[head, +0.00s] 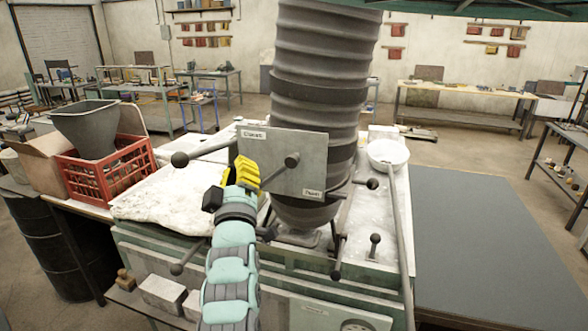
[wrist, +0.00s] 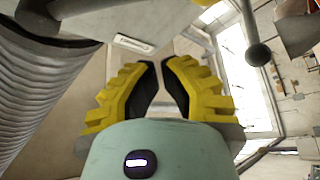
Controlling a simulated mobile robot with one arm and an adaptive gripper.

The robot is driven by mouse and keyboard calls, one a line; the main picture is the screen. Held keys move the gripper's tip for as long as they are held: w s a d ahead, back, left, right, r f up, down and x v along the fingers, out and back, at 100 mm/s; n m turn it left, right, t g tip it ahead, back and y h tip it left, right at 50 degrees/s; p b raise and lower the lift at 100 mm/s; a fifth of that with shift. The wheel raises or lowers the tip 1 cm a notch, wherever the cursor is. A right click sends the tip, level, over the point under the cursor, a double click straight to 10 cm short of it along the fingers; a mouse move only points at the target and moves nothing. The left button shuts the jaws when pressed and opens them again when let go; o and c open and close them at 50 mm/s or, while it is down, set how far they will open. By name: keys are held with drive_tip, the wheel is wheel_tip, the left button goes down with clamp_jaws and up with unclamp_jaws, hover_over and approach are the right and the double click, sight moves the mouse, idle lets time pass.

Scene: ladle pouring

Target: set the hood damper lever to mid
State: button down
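The damper plate (head: 280,150) is a grey panel on the front of the corrugated hood duct (head: 318,75). A label reading "Closed" (head: 252,134) is at its upper left and one reading "Open" (head: 312,194) at its lower right. The lever (head: 275,175) runs from a round pivot (head: 292,160) down and left; its far end is hidden by my gripper (head: 243,171). In the wrist view, my gripper's yellow fingers (wrist: 158,63) have a narrow gap at the tips, with nothing held between them. One label (wrist: 133,43) shows just beyond them.
A ball-ended rod (head: 180,160) sticks out left of the plate. More ball-knobbed levers (head: 375,240) stand below right. A white bowl-ended ladle (head: 388,153) lies at the right. A red crate (head: 105,168) stands at the left.

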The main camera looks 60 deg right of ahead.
drive_tip(key=b+v, duration=0.4)
drive_tip(key=v, duration=0.4)
drive_tip(key=shift+s+b, duration=0.25)
drive_tip(key=shift+b, duration=0.15)
